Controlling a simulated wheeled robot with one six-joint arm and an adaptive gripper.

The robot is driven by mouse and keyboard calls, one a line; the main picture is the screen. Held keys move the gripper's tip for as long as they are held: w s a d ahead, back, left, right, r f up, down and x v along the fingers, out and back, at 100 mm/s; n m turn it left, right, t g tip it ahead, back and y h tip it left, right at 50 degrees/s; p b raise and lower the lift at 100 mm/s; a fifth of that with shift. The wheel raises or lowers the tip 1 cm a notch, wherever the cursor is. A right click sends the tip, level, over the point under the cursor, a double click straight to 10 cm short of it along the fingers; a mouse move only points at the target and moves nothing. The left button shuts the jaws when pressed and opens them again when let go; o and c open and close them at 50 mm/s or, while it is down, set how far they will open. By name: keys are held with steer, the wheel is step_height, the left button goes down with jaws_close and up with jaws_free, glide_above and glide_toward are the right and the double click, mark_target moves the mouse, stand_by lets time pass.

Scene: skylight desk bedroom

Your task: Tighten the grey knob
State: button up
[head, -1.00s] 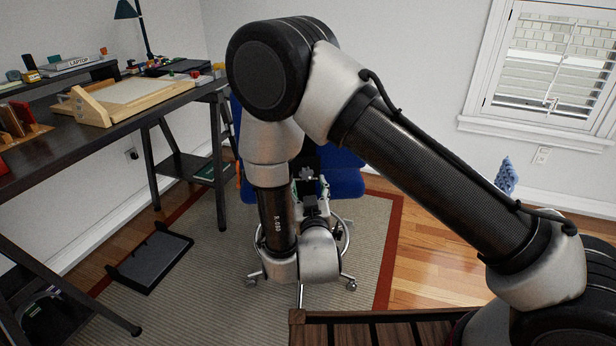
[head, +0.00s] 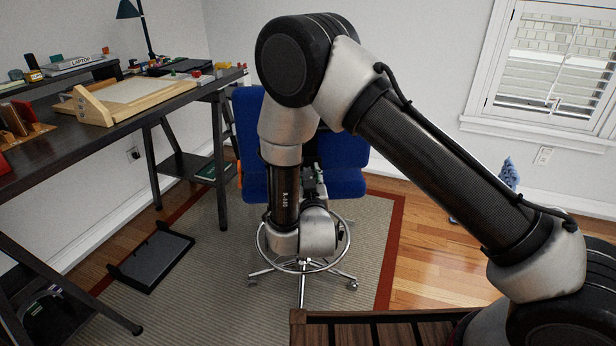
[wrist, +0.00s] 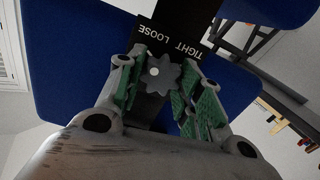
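The grey knob (wrist: 160,72), lobed with a pale centre dot, is on a black bracket behind the blue chair's backrest (wrist: 75,60). A black plate (wrist: 180,38) beside it reads TIGHT and LOOSE. In the wrist view my gripper (wrist: 165,85) has its green-padded fingers well apart, one on each side of the knob. Whether the pads touch the knob I cannot tell. In the head view the gripper (head: 318,182) is in front of the blue chair (head: 345,170), partly hidden by my arm; the knob cannot be made out there.
A black tray (head: 150,262) lies on the rug (head: 215,290). A slatted wooden surface (head: 370,320) is in front. Open wood floor (head: 430,260) is at the right.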

steer(key=shift+m, duration=0.4)
steer(key=m, duration=1.1)
steer(key=shift+d+f, duration=0.1)
steer(key=shift+d, duration=0.05)
steer(key=m, duration=0.5)
steer(key=shift+m, duration=0.4)
steer(key=m, duration=0.5)
steer(key=shift+f+m, duration=0.15)
steer(key=shift+m, duration=0.25)
steer(key=o, duration=1)
steer(key=shift+o, duration=0.2)
